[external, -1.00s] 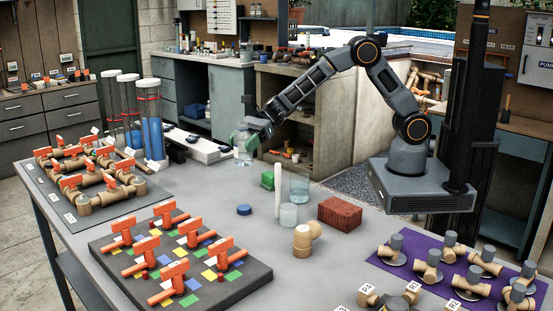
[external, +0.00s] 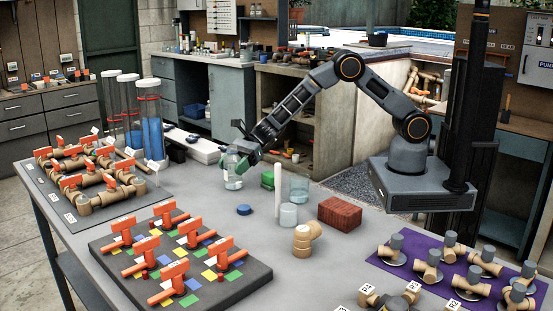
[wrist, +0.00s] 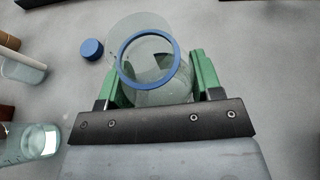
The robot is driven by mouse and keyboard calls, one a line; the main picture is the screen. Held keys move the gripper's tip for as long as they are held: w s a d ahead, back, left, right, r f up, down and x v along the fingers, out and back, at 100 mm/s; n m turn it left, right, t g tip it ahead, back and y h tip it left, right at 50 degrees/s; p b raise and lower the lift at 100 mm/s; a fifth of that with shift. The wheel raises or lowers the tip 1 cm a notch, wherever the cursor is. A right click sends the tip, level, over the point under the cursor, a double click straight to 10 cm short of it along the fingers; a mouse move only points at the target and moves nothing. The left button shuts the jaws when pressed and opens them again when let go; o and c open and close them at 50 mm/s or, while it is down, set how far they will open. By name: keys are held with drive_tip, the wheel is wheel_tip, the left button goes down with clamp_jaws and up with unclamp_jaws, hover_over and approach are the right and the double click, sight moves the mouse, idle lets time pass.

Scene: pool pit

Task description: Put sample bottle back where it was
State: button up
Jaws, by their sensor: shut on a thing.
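The sample bottle (external: 233,170) is clear with a blue ring at its open mouth. It is upright at the far side of the grey table, and its base looks at or very near the tabletop; I cannot tell if it touches. My gripper (external: 246,158) has green fingers and is shut on the bottle. In the wrist view the bottle (wrist: 149,66) sits between the green fingers of my gripper (wrist: 155,85). A pale round disc (wrist: 118,38) shows on the table beside the bottle there. A blue cap (external: 244,210) lies apart on the table.
Tall blue-filled tubes (external: 152,138) stand to the left. The table between the bottle and the valve board (external: 180,265) is mostly clear.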

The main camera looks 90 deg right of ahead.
drive_tip(key=shift+f, duration=0.2)
drive_tip(key=o, duration=1)
drive_tip(key=shift+r, duration=0.1)
